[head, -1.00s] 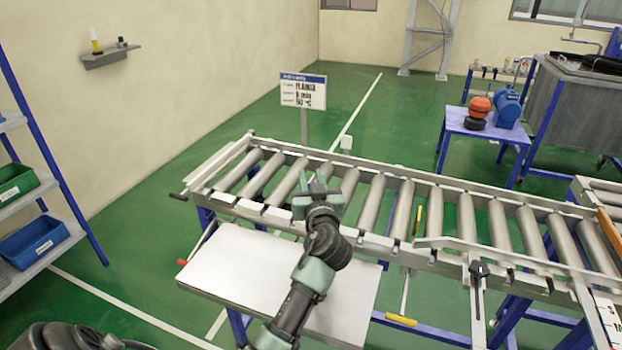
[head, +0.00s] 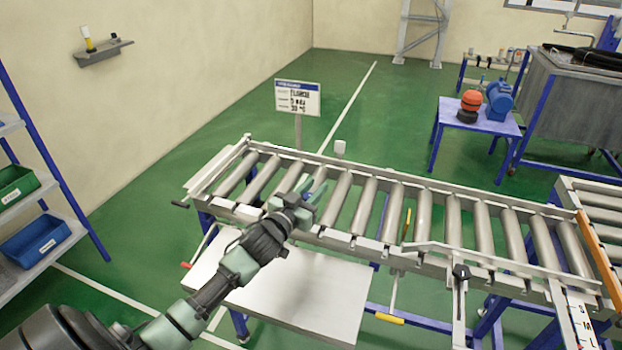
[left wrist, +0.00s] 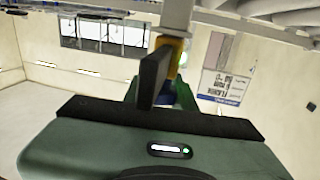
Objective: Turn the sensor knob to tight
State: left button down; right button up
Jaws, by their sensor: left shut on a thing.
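My left gripper (head: 312,200) is over the near side of the roller conveyor (head: 450,225), toward its left end. In the left wrist view, a black finger pad (left wrist: 153,78) is close against a small yellow-and-blue part (left wrist: 174,88) below a pale post (left wrist: 177,17). The gripper is shut on this part, which I take to be the sensor knob; the fingers hide much of it. Its tight marking cannot be read. My right gripper is not in view.
A white shelf plate (head: 300,310) lies below the arm in front of the conveyor. A sign (head: 298,98) stands behind it. A dark clamp knob (head: 461,271) is on the near rail to the right. Blue racks with bins (head: 34,240) are at left.

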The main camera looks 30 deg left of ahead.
pick_arm(q)
jog(key=m+h, duration=0.2)
jog(key=h, duration=0.1)
jog(key=m+h, duration=0.1)
jog(key=h, duration=0.1)
jog(key=m+g+h+b, duration=0.1)
jog(key=h, duration=0.1)
jog(key=shift+d+f+m, duration=0.15)
jog(key=shift+d+m, duration=0.15)
jog(key=shift+d, duration=0.05)
jog(key=m+g+h+b, duration=0.2)
jog(key=g+h+b, duration=0.1)
jog(key=s+d+m+g+h+b, duration=0.1)
jog(key=m+g+h+b, duration=0.2)
jog(key=d+m+g+h+b, duration=0.1)
jog(key=m+g+h+b, duration=0.2)
jog(key=shift+s+h, duration=0.3)
jog(key=shift+h, duration=0.1)
jog(key=shift+m, duration=0.3)
jog(key=c, duration=1.1)
grip_release()
jog(key=shift+c, duration=0.2)
